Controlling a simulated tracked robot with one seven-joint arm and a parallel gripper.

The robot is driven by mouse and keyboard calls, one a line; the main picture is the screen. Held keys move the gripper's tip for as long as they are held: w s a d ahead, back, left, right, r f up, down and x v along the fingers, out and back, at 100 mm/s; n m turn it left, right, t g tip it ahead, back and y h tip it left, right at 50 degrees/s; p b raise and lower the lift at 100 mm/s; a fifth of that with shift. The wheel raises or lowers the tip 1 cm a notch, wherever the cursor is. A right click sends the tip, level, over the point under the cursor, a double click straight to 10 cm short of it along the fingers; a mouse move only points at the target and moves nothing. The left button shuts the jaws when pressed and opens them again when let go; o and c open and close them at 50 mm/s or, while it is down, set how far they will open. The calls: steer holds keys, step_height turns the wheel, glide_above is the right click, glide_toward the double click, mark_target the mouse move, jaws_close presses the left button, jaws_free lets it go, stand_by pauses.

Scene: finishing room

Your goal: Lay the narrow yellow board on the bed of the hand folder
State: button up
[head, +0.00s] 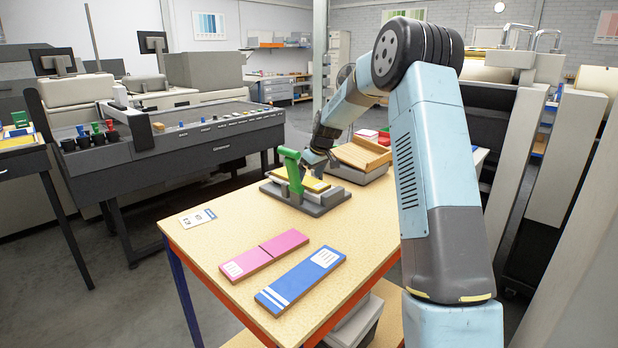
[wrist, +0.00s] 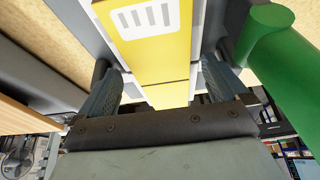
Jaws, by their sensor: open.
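The narrow yellow board (head: 316,184) lies on the hand folder (head: 322,205), a grey device with a green lever (head: 291,168) at its left. In the wrist view the yellow board (wrist: 165,65) shows a white printed label and a crease across it. Pale strips run along both its sides, with grey of the folder (wrist: 82,14) beyond. My gripper (wrist: 162,88) is open, one finger on each side of the board, with visible gaps. The green lever (wrist: 275,55) stands close to the right finger. The board's near end is hidden behind my gripper's body.
A pink board (head: 264,255) and a blue board (head: 301,279) lie on the table (head: 345,235) in front, with a small printed card (head: 197,217). A wooden-topped unit (head: 362,155) stands just behind the folder.

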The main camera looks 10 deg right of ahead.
steer(key=v, duration=1.3)
steer(key=shift+a+r, duration=0.1)
steer(key=s+a+r+m+h, duration=0.15)
steer(key=s+r, duration=0.35)
steer(key=s, duration=0.8)
steer(key=s+a+r+m+h, duration=0.15)
steer(key=s+r, duration=0.35)
steer(key=s, duration=0.7)
steer(key=s+f+m+t, duration=0.1)
steer(key=s+f+m, duration=0.1)
steer(key=s, duration=0.9)
steer(key=s+f+m, duration=0.1)
steer(key=s+f, duration=0.2)
steer(key=s, duration=0.9)
steer(key=shift+s+f+m+t, duration=0.15)
steer(key=shift+f+m+t, duration=0.05)
steer(key=shift+m+t, duration=0.2)
